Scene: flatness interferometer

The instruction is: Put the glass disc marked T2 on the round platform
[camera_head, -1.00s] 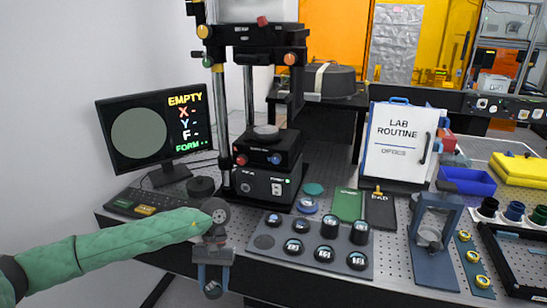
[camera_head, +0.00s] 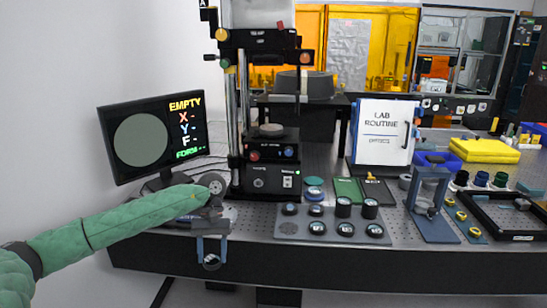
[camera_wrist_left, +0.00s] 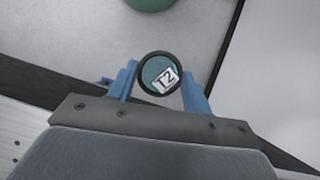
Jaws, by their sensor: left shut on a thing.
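The glass disc marked T2 (camera_wrist_left: 160,74) is teal with a dark rim and a white label, and it sits between the blue fingers of my left gripper (camera_wrist_left: 158,88). In the head view my left gripper (camera_head: 211,262) hangs in front of the table's front edge, shut on the disc. The round platform (camera_head: 271,130) is a small grey disc on top of the black instrument's stage, behind and to the right of my left gripper. It looks bare. My right gripper does not show.
A grey tray (camera_head: 268,232) with several dark-rimmed discs lies right of my gripper. The instrument's black base (camera_head: 262,182) and posts stand behind it. A monitor (camera_head: 152,138) reading EMPTY is at left. A blue stand (camera_head: 428,190) is at right.

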